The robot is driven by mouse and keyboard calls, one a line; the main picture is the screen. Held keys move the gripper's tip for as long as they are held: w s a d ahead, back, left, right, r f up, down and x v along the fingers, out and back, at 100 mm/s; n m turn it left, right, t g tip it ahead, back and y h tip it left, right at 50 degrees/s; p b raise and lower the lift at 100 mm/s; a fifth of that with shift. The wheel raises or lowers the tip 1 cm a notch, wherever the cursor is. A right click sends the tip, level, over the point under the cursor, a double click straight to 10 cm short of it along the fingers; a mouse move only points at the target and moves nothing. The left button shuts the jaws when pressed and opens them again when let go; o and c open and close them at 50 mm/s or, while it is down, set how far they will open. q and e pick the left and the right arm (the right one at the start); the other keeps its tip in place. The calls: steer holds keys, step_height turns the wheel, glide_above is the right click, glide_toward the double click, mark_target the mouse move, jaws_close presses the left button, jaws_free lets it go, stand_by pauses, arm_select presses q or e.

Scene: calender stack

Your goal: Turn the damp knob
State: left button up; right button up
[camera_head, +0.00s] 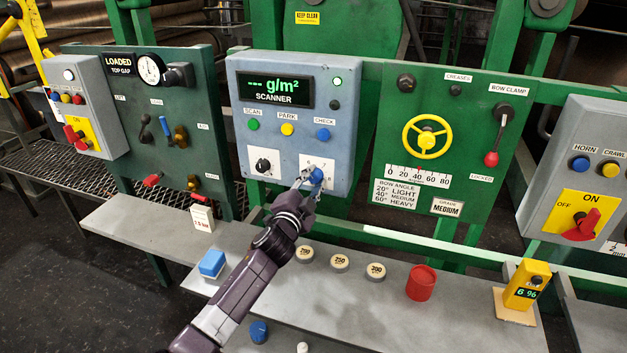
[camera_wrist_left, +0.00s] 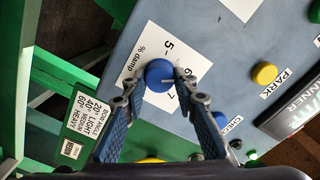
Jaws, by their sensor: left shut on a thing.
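The damp knob is a round blue knob (camera_wrist_left: 159,74) with a pale pointer line, on a white "% damp" scale plate (camera_wrist_left: 150,48) showing 5, 6 and 7. In the head view the blue knob (camera_head: 316,175) sits at the lower right of the blue-grey scanner panel (camera_head: 300,142). My left gripper (camera_head: 306,177) reaches up to it from below. In the left wrist view its two fingers (camera_wrist_left: 158,78) are shut on the knob, one on each side, hiding part of the scale. My right gripper is not in view.
The scanner panel has green, yellow (camera_head: 288,129) and blue buttons and a black knob (camera_head: 263,165). A shelf (camera_head: 390,310) below holds several round weights, a red cylinder (camera_head: 421,283), a blue block (camera_head: 212,263) and a yellow meter (camera_head: 527,284).

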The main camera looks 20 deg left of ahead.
arm_select(q)
steer(key=o, duration=1.2)
steer(key=shift+c, duration=0.2)
steer(key=shift+s, duration=0.1)
steer(key=s, duration=1.2)
steer(key=shift+a, duration=0.2)
steer(key=shift+w, duration=0.1)
